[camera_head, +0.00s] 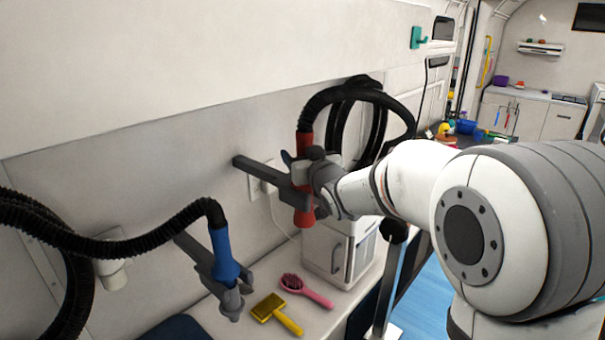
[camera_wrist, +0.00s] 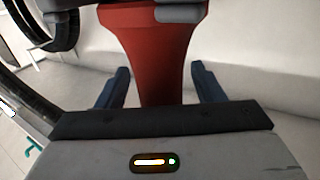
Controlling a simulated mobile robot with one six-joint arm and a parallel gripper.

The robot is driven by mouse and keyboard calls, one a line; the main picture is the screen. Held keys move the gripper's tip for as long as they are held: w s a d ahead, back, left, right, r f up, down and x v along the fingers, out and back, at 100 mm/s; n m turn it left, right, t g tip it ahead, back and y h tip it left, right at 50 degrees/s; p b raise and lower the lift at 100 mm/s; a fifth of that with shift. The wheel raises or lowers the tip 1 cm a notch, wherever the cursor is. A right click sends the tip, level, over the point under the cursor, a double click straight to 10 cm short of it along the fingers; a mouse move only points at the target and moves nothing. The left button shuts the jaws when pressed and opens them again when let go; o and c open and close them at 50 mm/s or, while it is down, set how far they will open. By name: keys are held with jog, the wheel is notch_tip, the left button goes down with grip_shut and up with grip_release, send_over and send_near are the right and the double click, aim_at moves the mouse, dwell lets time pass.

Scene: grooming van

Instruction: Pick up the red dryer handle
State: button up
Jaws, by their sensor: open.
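The red dryer handle (camera_head: 304,217) hangs upright in a dark grey wall bracket (camera_head: 262,175), with a black ribbed hose (camera_head: 345,96) rising from its top. My gripper (camera_head: 302,158) is at the handle's upper part, above the bracket arm, and hides some of it. In the wrist view the red handle (camera_wrist: 152,50) stands between the two dark blue fingers of my gripper (camera_wrist: 161,88). The fingers are open, with a visible gap on each side of the handle. The handle is still seated in its bracket.
A blue dryer handle (camera_head: 224,258) hangs in another bracket at the left. A yellow brush (camera_head: 277,313) and a pink brush (camera_head: 304,291) lie on the counter below. A white cabinet (camera_head: 335,250) stands behind the red handle. My arm comes in from the right.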

jog(key=shift+w+a, duration=0.1)
jog(key=shift+w, duration=0.1)
jog(key=shift+s, duration=0.1)
jog(key=shift+c, duration=0.4)
jog(key=c, duration=1)
jog(key=shift+r, duration=0.1)
jog(key=shift+c, duration=0.4)
jog(key=shift+r, duration=0.1)
